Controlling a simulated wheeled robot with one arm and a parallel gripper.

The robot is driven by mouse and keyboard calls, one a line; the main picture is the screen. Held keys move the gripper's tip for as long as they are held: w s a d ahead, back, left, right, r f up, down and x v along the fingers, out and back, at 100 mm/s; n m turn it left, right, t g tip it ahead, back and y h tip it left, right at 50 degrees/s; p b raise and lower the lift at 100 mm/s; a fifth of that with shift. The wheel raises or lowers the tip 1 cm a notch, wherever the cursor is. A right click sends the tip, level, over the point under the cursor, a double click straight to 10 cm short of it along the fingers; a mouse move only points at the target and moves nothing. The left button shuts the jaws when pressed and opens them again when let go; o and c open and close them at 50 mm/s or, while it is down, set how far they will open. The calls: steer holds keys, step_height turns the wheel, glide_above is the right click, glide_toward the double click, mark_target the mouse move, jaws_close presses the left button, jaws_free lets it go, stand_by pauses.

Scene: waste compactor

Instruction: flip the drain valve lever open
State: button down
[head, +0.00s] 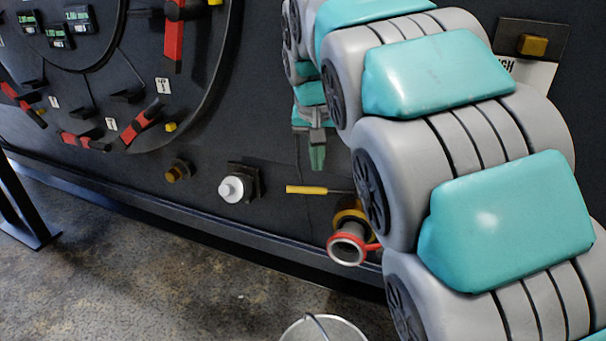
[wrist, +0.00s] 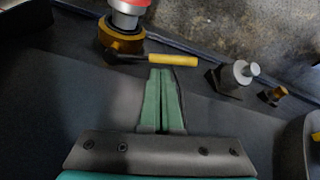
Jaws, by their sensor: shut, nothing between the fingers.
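The drain valve has a brass body (wrist: 120,40) and a red-ringed outlet pipe, which shows low on the dark panel in the head view (head: 347,247). Its lever has a yellow handle (head: 306,189) that sticks out to the left, roughly level, in the head view. In the wrist view the yellow handle (wrist: 173,59) lies just beyond my fingertips. My gripper (head: 317,160) has green fingers, pressed together and empty, above the handle in the head view. It also shows in the wrist view (wrist: 162,72). I cannot tell whether the tips touch the handle. My arm hides part of the panel.
A white round knob (head: 232,189) and a small brass fitting (head: 177,172) sit left of the lever. Red levers (head: 142,124) are on a round panel at upper left. A metal bucket (head: 325,328) stands on the floor below the valve. A yellow button (head: 533,45) is at upper right.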

mark_target(322, 191)
steer(key=w+a, duration=0.1)
steer(key=w+a+r, duration=0.1)
steer(key=w+a, duration=0.1)
steer(key=shift+a, duration=0.15)
steer(key=shift+f, duration=0.1)
steer(key=x, duration=0.9)
steer(key=shift+w+f+p, duration=0.3)
steer(key=shift+a, duration=0.1)
steer(key=shift+s+n+y, duration=0.3)
steer(key=shift+s+n, duration=0.15)
steer(key=shift+n, duration=0.05)
